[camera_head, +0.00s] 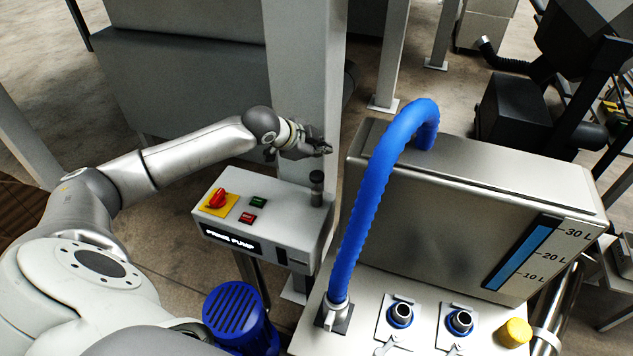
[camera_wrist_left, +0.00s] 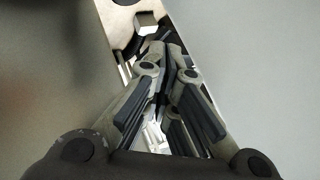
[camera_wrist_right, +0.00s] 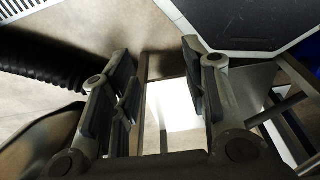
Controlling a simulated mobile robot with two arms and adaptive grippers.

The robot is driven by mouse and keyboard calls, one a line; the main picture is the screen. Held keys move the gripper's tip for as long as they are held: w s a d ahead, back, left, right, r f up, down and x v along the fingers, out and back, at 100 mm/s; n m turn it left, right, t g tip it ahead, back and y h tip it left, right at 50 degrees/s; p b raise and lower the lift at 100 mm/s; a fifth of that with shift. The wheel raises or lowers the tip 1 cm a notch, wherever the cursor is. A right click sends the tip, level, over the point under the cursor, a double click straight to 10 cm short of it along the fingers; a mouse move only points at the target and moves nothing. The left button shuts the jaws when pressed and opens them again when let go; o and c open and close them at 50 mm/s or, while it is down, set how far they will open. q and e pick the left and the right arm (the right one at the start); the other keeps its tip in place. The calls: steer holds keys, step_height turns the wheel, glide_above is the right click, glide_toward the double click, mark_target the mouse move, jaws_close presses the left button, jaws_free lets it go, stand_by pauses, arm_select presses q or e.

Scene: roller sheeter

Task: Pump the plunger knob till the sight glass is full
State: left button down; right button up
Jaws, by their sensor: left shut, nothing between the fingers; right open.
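The dark plunger knob (camera_head: 316,180) stands upright at the right rear of the grey control box (camera_head: 262,221) labelled as a prime pump. My left gripper (camera_head: 326,149) is shut and empty, just above and behind the knob in the head view, with a small gap showing. Its closed fingers also show in the left wrist view (camera_wrist_left: 165,60). The sight glass (camera_head: 521,256) is on the steel tank's (camera_head: 470,195) front. Its blue column reaches up close to the 30 L mark, with a dark strip at its top. My right gripper (camera_wrist_right: 160,95) is open and empty in the right wrist view.
A red rotary switch (camera_head: 217,197) and green and red buttons sit left of the knob. A blue hose (camera_head: 372,180) arches to its right. A grey post (camera_head: 305,90) stands behind. Two valves and a yellow cap (camera_head: 514,333) are below the tank.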

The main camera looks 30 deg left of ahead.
mark_target(320, 176)
arm_select(q)
step_height(320, 176, down, 4)
steer(key=shift+w+d+r+b, duration=0.1)
steer(key=shift+r+b, duration=0.05)
steer(key=shift+b, duration=1)
steer(key=shift+f, duration=0.65)
arm_select(e)
steer(key=f, duration=0.1)
steer(key=s+f, duration=0.1)
steer(key=s+d+f, duration=0.1)
steer(key=f, duration=0.1)
steer(key=shift+s+a, duration=0.2)
arm_select(q)
steer(key=shift+f, duration=0.1)
arm_select(e)
steer(key=shift+r, duration=0.1)
arm_select(q)
steer(key=shift+f, duration=0.3)
arm_select(e)
steer(key=shift+r, duration=0.1)
